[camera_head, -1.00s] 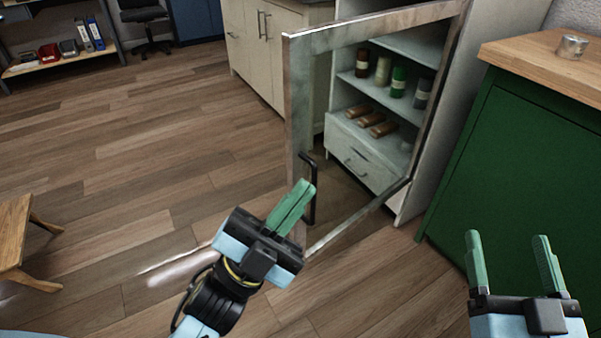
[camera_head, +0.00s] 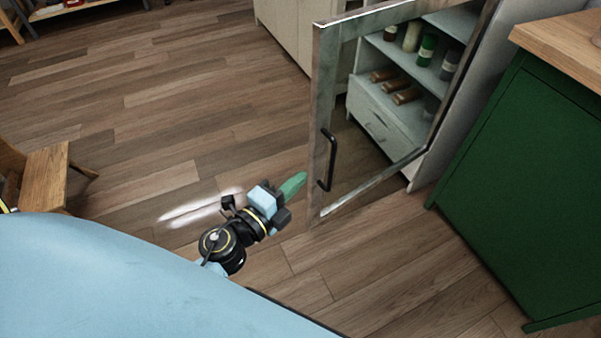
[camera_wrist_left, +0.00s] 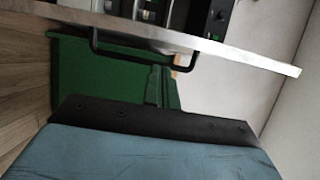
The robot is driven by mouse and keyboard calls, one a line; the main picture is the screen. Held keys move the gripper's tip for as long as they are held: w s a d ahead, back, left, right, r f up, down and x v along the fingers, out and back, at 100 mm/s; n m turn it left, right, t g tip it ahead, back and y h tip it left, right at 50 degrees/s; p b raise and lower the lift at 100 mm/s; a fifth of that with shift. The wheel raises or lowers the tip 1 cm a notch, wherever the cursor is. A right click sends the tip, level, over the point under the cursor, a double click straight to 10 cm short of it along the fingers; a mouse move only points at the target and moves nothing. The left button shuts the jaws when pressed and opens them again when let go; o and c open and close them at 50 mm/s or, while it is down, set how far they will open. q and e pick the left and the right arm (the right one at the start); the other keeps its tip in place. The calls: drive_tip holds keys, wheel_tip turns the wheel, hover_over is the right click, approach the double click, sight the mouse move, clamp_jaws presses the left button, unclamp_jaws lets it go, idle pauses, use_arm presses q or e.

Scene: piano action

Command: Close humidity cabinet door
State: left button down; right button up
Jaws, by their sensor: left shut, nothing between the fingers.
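The humidity cabinet door (camera_head: 322,95) has a worn metal frame around glass and stands open, swung out from the cabinet (camera_head: 462,125). Its black handle (camera_head: 328,160) is on the free edge; it also shows in the left wrist view (camera_wrist_left: 140,60). My left gripper (camera_head: 298,181), with green fingers, is shut and empty, just left of the door's lower free edge. In the left wrist view the fingers (camera_wrist_left: 158,88) point toward the door's edge; contact cannot be told. My right gripper is out of the head view.
Several bottles (camera_head: 427,50) and brown rolls (camera_head: 406,95) are inside the cabinet, above a white drawer. A green cabinet (camera_head: 520,180) with a wooden top stands close on the right. A wooden stool (camera_head: 45,175) is at left. Open wooden floor lies between.

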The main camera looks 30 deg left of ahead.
sight(320, 160)
use_arm(q)
drive_tip(key=x, duration=0.8)
